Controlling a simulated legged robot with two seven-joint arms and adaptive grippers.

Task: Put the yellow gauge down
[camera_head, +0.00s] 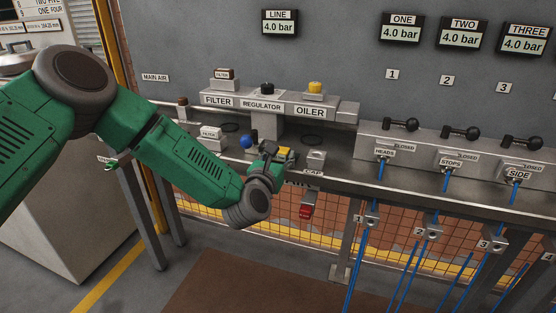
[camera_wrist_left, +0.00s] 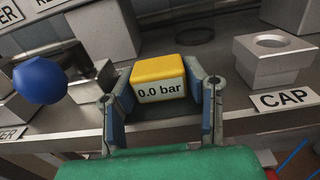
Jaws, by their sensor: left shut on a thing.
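The yellow gauge (camera_wrist_left: 158,72) is a small block with a white face reading "0.0 bar". It sits between the two fingers of my left gripper (camera_wrist_left: 160,92), which is shut on it. In the head view the gauge (camera_head: 285,151) shows as a small yellow patch beside my left gripper (camera_head: 274,150), at the front of the metal shelf (camera_head: 335,171). I cannot tell whether its underside touches the shelf. My right gripper is not in view.
A grey block with a round hole stands right of the gauge, behind the CAP label (camera_wrist_left: 284,98). A blue ball (camera_wrist_left: 40,80) is at the left. The FILTER, REGULATOR (camera_head: 263,105) and OILER units stand behind.

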